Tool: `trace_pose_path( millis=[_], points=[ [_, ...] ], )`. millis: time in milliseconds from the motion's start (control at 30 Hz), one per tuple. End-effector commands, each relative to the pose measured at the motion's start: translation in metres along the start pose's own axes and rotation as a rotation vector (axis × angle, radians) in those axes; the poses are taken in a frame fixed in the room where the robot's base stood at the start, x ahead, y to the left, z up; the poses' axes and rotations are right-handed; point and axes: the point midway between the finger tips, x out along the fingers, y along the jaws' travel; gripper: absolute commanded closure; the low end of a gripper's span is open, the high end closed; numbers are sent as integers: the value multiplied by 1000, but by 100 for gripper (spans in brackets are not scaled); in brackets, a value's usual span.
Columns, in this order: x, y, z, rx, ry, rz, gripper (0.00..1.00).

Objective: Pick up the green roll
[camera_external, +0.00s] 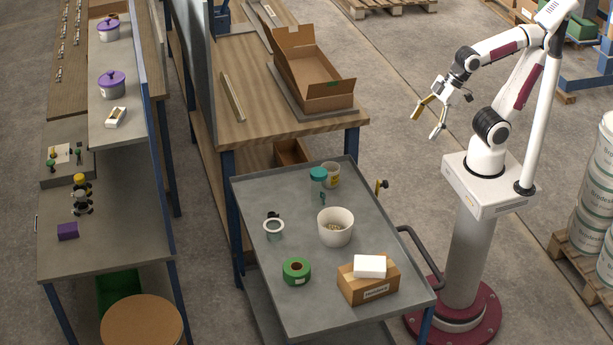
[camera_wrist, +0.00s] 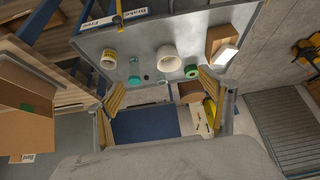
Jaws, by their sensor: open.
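The green roll (camera_external: 296,271) lies flat on the grey trolley top (camera_external: 262,200), near its front left part, with a white label on its side. In the wrist view the green roll (camera_wrist: 191,71) shows near the top, right of centre. My gripper (camera_external: 425,126) is open and empty, raised beyond the right side of the trolley and well apart from the roll. Its two yellow-padded fingers (camera_wrist: 162,92) stand wide apart in the wrist view, with nothing between them.
A white bowl (camera_external: 335,228), a teal-capped jar (camera_external: 318,178), a cup (camera_external: 331,172) and a white ring (camera_external: 273,229) share the trolley top. A cardboard box (camera_external: 368,282) with a white block (camera_external: 370,266) stands right of the roll. Bare trolley surface surrounds the roll.

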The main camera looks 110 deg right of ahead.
Motion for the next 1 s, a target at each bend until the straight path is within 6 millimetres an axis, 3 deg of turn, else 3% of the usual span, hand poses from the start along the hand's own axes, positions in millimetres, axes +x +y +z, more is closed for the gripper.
trace_pose_path(
  millis=[500,1000],
  points=[
    [64,-18,-95,-28,98,-28,19],
    [143,-42,-168,-52,196,-53,19]
  ],
)
